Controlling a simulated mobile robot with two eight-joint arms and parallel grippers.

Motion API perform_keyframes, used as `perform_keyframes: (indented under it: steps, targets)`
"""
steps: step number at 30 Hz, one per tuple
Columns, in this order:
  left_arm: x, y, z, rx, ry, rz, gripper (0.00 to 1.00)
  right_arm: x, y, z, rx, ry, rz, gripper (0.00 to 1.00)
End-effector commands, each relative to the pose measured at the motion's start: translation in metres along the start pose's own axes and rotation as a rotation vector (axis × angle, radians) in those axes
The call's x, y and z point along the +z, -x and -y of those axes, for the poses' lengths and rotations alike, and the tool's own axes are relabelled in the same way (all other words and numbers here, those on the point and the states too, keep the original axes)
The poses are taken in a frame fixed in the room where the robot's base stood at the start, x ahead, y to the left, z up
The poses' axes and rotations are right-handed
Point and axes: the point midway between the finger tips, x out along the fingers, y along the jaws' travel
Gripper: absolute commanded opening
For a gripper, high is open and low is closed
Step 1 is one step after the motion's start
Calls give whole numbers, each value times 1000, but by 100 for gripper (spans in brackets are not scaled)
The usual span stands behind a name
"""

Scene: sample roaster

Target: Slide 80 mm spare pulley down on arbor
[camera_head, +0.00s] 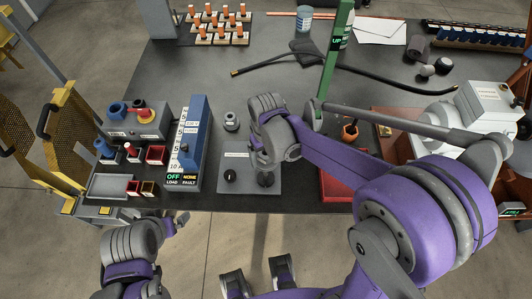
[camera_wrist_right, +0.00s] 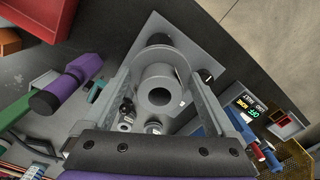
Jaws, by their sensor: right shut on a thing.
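My right gripper (camera_head: 266,140) is over the grey base plate (camera_head: 240,186) near the table's front edge. In the right wrist view its two fingers (camera_wrist_right: 160,84) are shut on a light grey round pulley (camera_wrist_right: 146,78) with a hole in its middle. The plate (camera_wrist_right: 168,22) shows behind the pulley, with black round posts or knobs (camera_wrist_right: 158,40) beside it. I cannot make out the arbor or tell whether the pulley is around it. In the head view my wrist hides the pulley. My left gripper (camera_head: 177,222) is at the front left, off the table edge; its jaw opening is unclear.
A small grey stacked part (camera_head: 231,121) stands just behind the plate. A blue load panel (camera_head: 190,140) is to the left. A red tray (camera_head: 334,187) and a green upright post (camera_head: 334,60) are to the right. A black hose (camera_head: 385,92) lies behind.

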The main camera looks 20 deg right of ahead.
Motion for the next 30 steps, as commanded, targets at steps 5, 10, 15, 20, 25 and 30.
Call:
perform_keyframes:
  steps: [5,10,15,20,25,30]
  targets:
    - [0,0,0,0,0,0,100,0,0,0,0,0,0,12]
    - [4,-4,0,0,0,2,100,0,-5,0,0,0,1,12]
    - [11,-14,0,0,0,7,100,1,-18,0,-1,0,2,12]
    - [19,-25,0,0,0,12,100,0,-36,0,0,0,2,12]
    - [27,-36,0,0,0,17,100,0,-52,0,0,0,1,12]
    - [30,-41,0,0,0,19,100,0,-59,0,0,0,0,12]
